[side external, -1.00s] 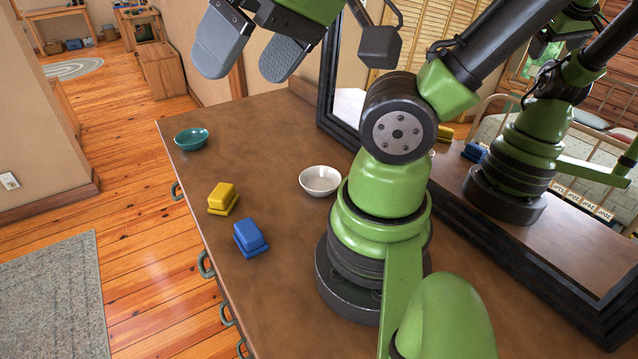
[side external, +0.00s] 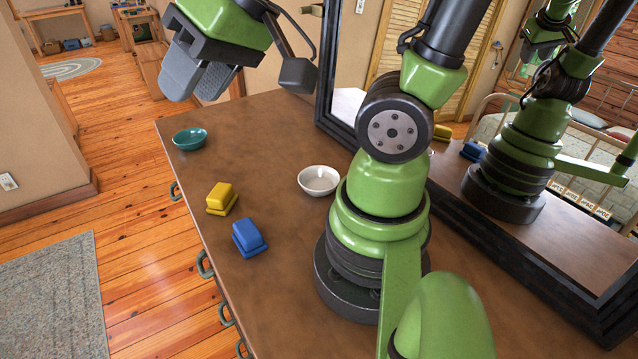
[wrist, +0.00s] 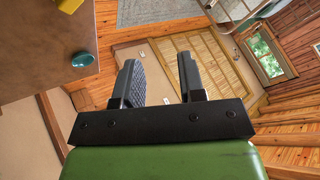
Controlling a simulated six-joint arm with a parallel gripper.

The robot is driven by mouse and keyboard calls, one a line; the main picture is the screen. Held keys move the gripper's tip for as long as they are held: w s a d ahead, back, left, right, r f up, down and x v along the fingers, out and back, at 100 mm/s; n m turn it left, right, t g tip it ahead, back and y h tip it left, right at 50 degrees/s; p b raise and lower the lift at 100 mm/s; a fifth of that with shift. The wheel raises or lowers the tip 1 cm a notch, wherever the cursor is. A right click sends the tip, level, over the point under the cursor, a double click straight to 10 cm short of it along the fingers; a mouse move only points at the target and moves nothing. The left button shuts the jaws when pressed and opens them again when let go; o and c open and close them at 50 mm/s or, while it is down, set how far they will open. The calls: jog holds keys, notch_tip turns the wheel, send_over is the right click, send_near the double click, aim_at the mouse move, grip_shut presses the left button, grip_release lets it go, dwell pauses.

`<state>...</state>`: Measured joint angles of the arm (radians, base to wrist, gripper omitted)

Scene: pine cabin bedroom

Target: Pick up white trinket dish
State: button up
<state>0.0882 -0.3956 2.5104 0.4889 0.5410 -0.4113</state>
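The white trinket dish (side external: 319,180) is a small round bowl standing upright on the brown dresser top (side external: 285,240), just left of my arm's base in the side view. It looks empty and does not show in the wrist view. My gripper (side external: 194,90) is high above the far left end of the dresser, well apart from the dish. Its two grey fingers are spread with an empty gap between them, which the wrist view (wrist: 158,75) also shows. The wrist view looks out toward the room and floor.
A teal bowl (side external: 190,139) stands at the dresser's far left corner. A yellow block-like item (side external: 222,198) and a blue one (side external: 250,238) lie near the front edge. A dark-framed mirror (side external: 540,235) stands behind my arm. The dresser between these things is clear.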

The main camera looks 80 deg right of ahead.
jog(key=w+d+f+m+h, duration=0.1)
jog(key=w+d+f+h, duration=0.1)
jog(key=w+d+f, duration=0.3)
jog(key=g+h, duration=0.5)
jog(key=g, duration=0.4)
send_near(311, 193)
jog(key=shift+w+d+f, duration=0.1)
jog(key=shift+d+f, duration=0.25)
jog(key=shift+f, duration=0.25)
jog(key=shift+d+f, duration=0.3)
jog(key=shift+f, duration=0.3)
jog(key=shift+x, duration=2.6)
jog(key=shift+d+r, duration=0.1)
jog(key=shift+d, duration=0.05)
jog(key=shift+c, duration=0.3)
grip_shut()
